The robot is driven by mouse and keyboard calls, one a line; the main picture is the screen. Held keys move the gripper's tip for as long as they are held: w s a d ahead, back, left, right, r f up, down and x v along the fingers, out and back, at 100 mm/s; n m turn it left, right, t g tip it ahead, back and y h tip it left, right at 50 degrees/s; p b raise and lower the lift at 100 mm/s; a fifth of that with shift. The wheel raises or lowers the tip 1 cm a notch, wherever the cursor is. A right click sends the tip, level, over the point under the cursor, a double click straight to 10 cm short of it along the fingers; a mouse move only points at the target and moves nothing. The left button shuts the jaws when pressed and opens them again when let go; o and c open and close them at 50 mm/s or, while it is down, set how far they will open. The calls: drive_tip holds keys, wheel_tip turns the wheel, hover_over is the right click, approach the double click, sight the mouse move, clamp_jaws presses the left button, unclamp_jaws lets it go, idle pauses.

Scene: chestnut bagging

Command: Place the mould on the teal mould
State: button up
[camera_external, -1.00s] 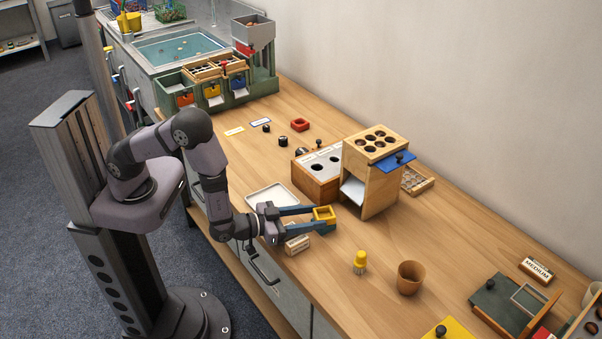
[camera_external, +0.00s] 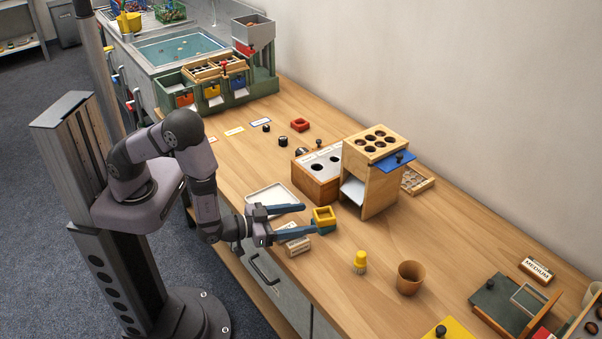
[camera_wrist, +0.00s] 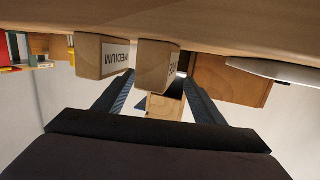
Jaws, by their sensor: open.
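I cannot make out either mould there.
Label blocks (camera_external: 297,245) stand close below my gripper; one in the wrist view reads MEDIUM (camera_wrist: 100,57). A white tray (camera_external: 250,196) lies behind. A red mould (camera_external: 299,125) lies farther back.

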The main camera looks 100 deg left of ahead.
drive_tip(key=v, duration=0.8)
drive_tip(key=shift+s+d+b, duration=0.2)
drive_tip(key=shift+s+b, duration=0.15)
drive_tip(key=shift+b, duration=0.05)
